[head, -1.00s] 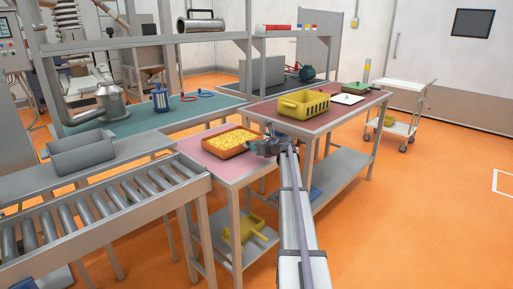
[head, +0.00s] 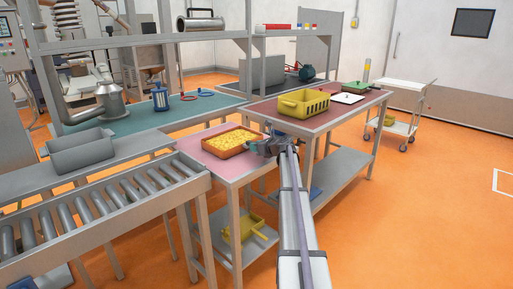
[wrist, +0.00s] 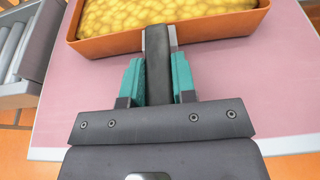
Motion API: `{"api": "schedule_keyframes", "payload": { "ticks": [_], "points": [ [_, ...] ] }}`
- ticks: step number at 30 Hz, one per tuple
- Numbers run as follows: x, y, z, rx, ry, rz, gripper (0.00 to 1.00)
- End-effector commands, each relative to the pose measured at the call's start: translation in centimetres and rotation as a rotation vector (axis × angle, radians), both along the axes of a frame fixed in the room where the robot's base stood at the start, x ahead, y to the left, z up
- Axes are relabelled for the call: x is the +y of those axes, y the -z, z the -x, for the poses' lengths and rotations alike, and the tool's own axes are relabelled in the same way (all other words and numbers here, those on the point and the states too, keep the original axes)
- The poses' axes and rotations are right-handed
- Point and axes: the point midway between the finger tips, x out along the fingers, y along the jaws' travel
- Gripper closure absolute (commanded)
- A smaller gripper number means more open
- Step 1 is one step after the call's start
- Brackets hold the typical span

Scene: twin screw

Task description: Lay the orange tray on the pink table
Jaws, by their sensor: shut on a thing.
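The orange tray (head: 230,152) holds a yellow, lumpy filling and sits on or just over the pink table (head: 223,173); I cannot tell whether its base touches. In the wrist view the tray (wrist: 120,45) spans the top, with the pink table (wrist: 80,100) around and below it. My gripper (head: 268,147) is at the tray's right side. The tray looks about level. Its far side lies outside the wrist view.
A roller conveyor (head: 110,205) and a grey bin (head: 82,152) stand to the left. A yellow basket (head: 303,104) stands on the dark red table behind at right. A yellow container (head: 243,228) is on the shelf below. Pink surface is bare in front of the tray.

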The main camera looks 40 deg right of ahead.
Motion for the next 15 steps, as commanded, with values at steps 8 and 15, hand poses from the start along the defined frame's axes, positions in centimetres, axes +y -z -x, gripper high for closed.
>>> {"api": "schedule_keyframes", "payload": {
  "ticks": [8,15],
  "points": [
    [0.00,0.23,-0.01,-0.001,0.000,-0.001,1.00],
    [-0.01,0.22,-0.01,-0.001,0.000,-0.001,0.68]
  ]
}}
